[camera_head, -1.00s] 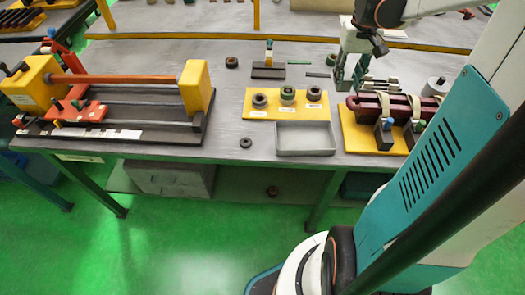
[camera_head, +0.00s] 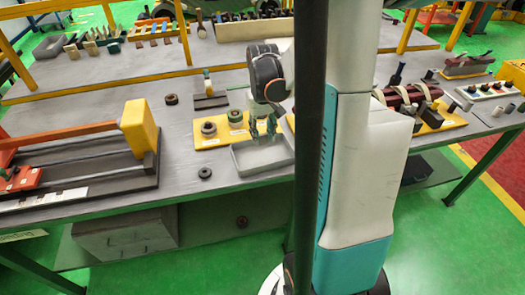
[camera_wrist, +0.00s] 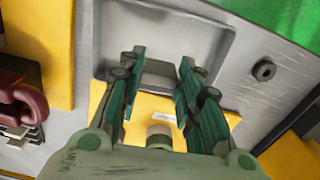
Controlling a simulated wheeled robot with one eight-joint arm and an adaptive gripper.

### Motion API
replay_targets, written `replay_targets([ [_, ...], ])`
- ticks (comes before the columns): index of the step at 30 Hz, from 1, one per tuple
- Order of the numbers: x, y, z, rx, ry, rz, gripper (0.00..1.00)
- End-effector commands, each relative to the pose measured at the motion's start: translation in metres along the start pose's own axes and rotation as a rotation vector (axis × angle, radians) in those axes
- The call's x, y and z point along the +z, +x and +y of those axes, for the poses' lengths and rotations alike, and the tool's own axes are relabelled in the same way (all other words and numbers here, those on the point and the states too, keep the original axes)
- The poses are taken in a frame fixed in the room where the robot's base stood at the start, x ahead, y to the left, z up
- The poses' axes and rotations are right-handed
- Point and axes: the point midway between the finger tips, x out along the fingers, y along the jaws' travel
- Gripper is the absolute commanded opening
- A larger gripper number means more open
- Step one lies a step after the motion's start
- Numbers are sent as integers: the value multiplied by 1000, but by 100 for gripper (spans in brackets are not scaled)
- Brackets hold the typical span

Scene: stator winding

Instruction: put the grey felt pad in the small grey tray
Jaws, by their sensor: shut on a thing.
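The small grey tray (camera_head: 240,165) lies near the table's front edge, just in front of a yellow plate. It also shows in the wrist view (camera_wrist: 205,35), beyond my fingertips. My gripper (camera_head: 263,133) points down over the right part of the tray. In the wrist view my gripper's fingers (camera_wrist: 159,65) are closed on a flat grey piece, the felt pad (camera_wrist: 157,75), held between the tips. The tray floor around it looks empty. I cannot tell how high the pad is above the tray floor. In the head view the pad is hidden or too small to make out.
The yellow plate (camera_head: 198,142) carries rings (camera_head: 208,128) right behind the tray. A dark ring (camera_head: 205,173) lies left of the tray, near the edge. A winding fixture (camera_head: 140,130) stands at the left. A dark red part with bands (camera_head: 405,95) lies at the right.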

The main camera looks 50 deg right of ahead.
Motion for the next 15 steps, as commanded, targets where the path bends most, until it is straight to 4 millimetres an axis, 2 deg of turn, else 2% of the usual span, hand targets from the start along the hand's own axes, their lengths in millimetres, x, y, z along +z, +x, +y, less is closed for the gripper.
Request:
replay_targets([
  [1, 0, 10, 0, 0, 0, 0, 23],
  [3, 0, 16, 0, 0, 0, 0, 23],
  [10, 0, 30, 0, 0, 0, 0, 23],
  [15, 0, 56, 0, 0, 0, 0, 23],
])
